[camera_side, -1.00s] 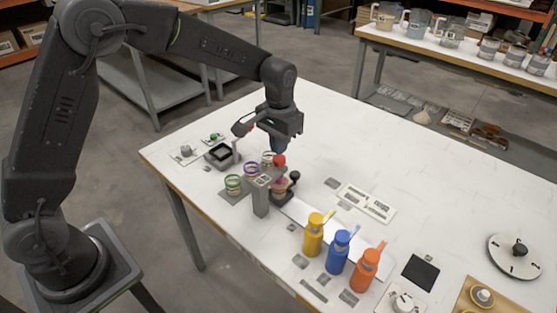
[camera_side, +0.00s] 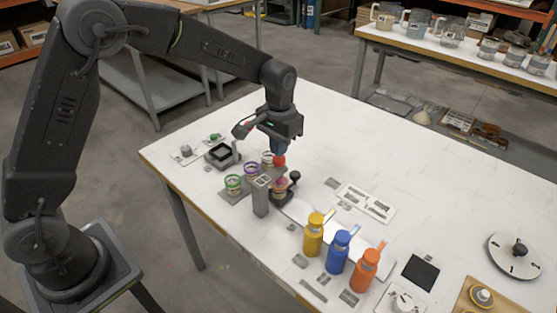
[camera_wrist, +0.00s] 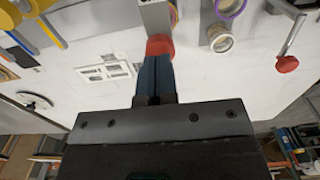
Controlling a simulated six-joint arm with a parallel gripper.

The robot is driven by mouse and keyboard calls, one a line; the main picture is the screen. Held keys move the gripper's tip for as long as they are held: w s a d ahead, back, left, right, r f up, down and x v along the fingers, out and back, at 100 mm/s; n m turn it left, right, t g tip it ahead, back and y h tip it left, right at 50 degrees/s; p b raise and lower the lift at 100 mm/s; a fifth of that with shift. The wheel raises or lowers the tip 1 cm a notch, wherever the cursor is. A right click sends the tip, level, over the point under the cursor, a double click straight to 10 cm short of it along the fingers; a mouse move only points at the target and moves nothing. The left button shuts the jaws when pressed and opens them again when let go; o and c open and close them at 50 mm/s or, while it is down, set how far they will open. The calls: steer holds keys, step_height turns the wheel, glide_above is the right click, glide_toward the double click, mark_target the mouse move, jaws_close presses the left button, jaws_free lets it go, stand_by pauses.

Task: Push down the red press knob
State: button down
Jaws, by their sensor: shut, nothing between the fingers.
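The red press knob (camera_side: 279,160) sits on top of the grey press post (camera_side: 261,198), beside the jars on the table. In the wrist view the knob (camera_wrist: 159,44) shows just beyond my fingertips. My gripper (camera_side: 278,151) points down, with its blue fingers directly above the knob. The fingers are together with nothing between them, as the wrist view of my gripper (camera_wrist: 155,60) also shows. The tips overlap the knob's near edge there; I cannot tell whether they touch it. A jar with pinkish contents (camera_side: 279,185) stands under the press, partly hidden.
Jars with green (camera_side: 233,183) and purple (camera_side: 251,170) rims stand left of the press. Yellow (camera_side: 314,238), blue (camera_side: 338,252) and orange (camera_side: 366,270) bottles stand at the front. A red-ended lever (camera_wrist: 287,64) shows at right in the wrist view. The table's far right is mostly clear.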

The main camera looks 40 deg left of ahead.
steer(key=shift+f, duration=1.25)
steer(key=shift+r, duration=1.45)
steer(key=shift+r, duration=2)
